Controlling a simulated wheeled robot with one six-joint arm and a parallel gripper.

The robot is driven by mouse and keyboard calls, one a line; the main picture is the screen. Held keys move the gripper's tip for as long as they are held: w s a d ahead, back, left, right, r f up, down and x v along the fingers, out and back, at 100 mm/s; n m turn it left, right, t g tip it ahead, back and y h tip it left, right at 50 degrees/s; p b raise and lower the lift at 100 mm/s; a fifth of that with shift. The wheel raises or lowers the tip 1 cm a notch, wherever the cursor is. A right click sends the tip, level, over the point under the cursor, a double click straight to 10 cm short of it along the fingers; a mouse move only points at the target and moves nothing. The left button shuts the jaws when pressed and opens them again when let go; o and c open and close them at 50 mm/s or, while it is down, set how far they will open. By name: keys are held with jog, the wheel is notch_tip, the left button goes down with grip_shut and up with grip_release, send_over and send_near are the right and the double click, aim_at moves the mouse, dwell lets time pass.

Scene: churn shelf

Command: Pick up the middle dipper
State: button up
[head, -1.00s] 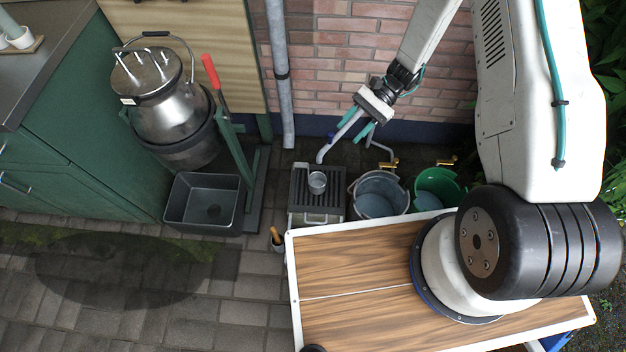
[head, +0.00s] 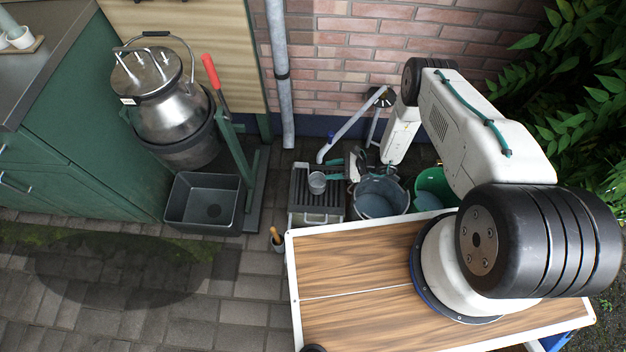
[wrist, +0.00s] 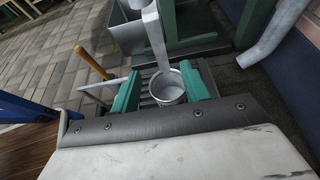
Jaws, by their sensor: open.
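One dipper, a small grey metal cup (head: 317,183), stands on a dark slatted rack (head: 300,203). In the wrist view the dipper (wrist: 168,92) shows a flat pale bar, apparently its handle, rising from the cup. I cannot make out other dippers. My gripper (head: 337,170) is low beside the rack, right of the cup, with its teal fingers toward it. In the wrist view my gripper (wrist: 161,74) is open, and the cup appears between the two fingers. Whether either finger touches it I cannot tell.
A grey bucket (head: 380,212) and a green bucket (head: 424,178) stand right of the rack. A black basin (head: 180,215) and red-handled green stand (head: 226,125) are left. A drainpipe (head: 283,100) and brick wall (head: 335,40) rise behind. A wooden-handled cup (head: 277,243) stands in front.

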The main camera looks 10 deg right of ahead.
notch_tip(320, 180, down, 5)
jog(key=a, duration=0.1)
send_over(315, 177)
jog(key=s, duration=0.3)
jog(key=shift+a+f, duration=0.15)
jog(key=shift+f, duration=0.45)
jog(key=shift+a+f, duration=0.15)
jog(key=shift+f, duration=0.4)
jog(key=shift+c, duration=0.3)
grip_shut()
